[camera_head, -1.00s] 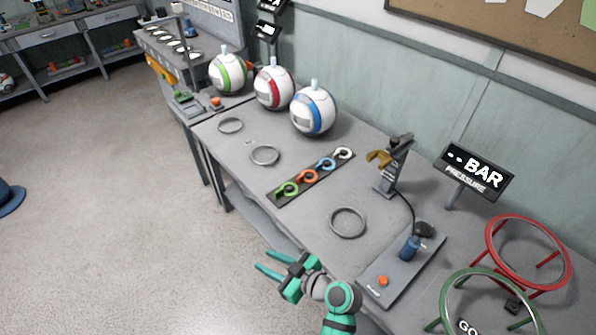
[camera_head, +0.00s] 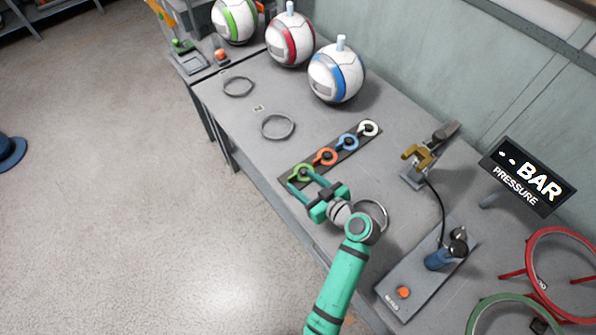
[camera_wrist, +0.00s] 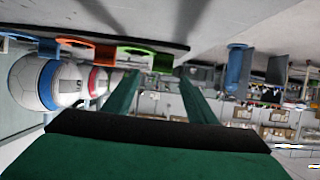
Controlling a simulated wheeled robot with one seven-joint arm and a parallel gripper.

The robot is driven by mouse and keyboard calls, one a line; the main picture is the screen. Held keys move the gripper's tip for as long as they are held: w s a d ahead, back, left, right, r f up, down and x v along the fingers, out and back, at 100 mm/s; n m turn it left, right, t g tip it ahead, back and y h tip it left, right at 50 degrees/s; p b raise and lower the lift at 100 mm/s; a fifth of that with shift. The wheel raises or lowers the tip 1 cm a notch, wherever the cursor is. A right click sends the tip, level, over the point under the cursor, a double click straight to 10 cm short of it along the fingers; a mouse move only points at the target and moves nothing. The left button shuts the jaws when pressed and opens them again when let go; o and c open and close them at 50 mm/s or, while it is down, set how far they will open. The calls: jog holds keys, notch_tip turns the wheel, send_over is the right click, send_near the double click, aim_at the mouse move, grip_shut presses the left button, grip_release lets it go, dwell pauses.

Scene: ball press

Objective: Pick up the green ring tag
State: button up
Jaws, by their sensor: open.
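The green ring tag (camera_head: 294,172) sits at the near left end of a dark strip (camera_head: 345,152) on the grey table. My gripper (camera_head: 298,179) is open, with its teal fingers stretched towards the green tag and their tips close to it in the head view. In the wrist view the green tag (camera_wrist: 147,55) appears ahead, between the ends of the two fingers (camera_wrist: 156,76). I cannot tell whether the fingers touch it. An orange tag (camera_head: 325,156), a blue tag (camera_head: 347,142) and a white tag (camera_head: 369,128) follow along the strip.
Three balls with green (camera_head: 234,20), red (camera_head: 289,40) and blue (camera_head: 336,73) bands stand at the back. A metal ring (camera_head: 371,215) lies beside my arm. A pump board (camera_head: 420,285) and a pressure display (camera_head: 528,178) stand to the right.

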aim_at(293, 177)
jog(key=shift+w+a+f, duration=0.1)
jog(key=shift+a+f, duration=0.05)
jog(key=shift+a, duration=0.1)
jog(key=shift+w+f, duration=0.15)
jog(key=shift+f, duration=0.05)
jog(key=shift+x, duration=2.5)
jog(key=shift+a, duration=0.1)
jog(key=c, duration=1.1)
